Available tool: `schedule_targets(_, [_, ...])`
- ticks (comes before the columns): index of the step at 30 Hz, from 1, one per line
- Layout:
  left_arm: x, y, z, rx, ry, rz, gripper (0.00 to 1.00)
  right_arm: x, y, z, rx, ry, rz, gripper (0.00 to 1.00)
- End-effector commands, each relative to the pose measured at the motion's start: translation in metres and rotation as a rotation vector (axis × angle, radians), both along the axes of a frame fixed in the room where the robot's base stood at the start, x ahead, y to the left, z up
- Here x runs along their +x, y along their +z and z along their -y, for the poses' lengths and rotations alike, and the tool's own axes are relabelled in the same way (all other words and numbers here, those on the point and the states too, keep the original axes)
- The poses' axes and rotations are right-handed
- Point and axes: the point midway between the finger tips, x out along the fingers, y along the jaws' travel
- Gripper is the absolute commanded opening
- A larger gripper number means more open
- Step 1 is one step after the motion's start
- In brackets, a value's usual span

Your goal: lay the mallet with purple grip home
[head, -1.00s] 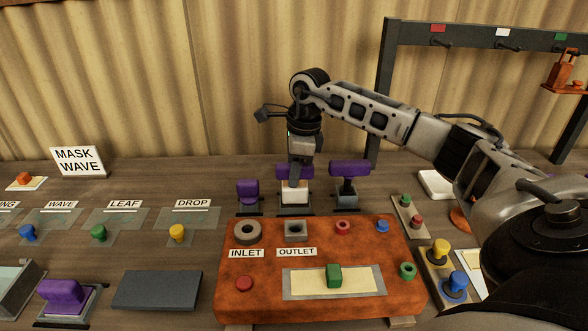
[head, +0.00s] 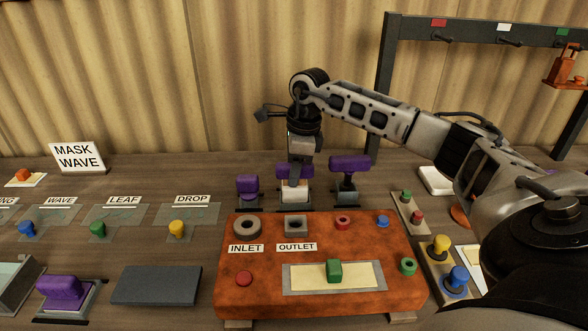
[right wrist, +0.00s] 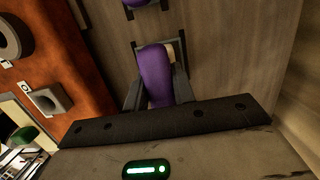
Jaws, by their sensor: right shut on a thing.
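My right gripper (head: 296,181) is shut on a purple-gripped tool (head: 282,171) at the middle stand behind the orange board. In the right wrist view the purple grip (right wrist: 154,76) lies between the two fingers, with a pale part at its far end. The tool's lower part is partly hidden by the gripper, so I cannot tell whether it rests fully in the stand. Similar purple-topped pieces stand to the left (head: 247,186) and right (head: 350,163) of it. I cannot tell from shape which is the mallet. My left gripper is not in view.
The orange board (head: 260,303) with INLET and OUTLET fittings stands in front. Another purple-handled piece (head: 60,290) sits at the front left beside a dark grey pad (head: 156,286). A dark rack (head: 470,32) rises at the back right. Bare table lies behind the stands.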

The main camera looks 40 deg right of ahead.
Motion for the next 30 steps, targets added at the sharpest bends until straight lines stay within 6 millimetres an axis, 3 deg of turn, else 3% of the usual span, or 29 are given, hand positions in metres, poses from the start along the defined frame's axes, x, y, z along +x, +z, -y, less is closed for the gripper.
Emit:
schedule_targets(11, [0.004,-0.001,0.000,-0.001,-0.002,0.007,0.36,0.001,-0.008,0.000,0.001,0.000,0.002,0.00])
schedule_targets(12, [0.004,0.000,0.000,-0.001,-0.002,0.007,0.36,0.000,-0.006,0.000,0.000,0.000,0.003,0.36])
schedule_targets(14, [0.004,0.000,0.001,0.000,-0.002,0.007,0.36,0.000,-0.006,0.000,0.000,0.000,0.003,0.51])
schedule_targets(23, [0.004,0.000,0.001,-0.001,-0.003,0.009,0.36,0.000,-0.007,0.000,0.000,0.000,-0.001,0.51])
schedule_targets(30, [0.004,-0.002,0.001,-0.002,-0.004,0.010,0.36,-0.002,0.024,0.004,0.000,0.000,0.005,0.51])
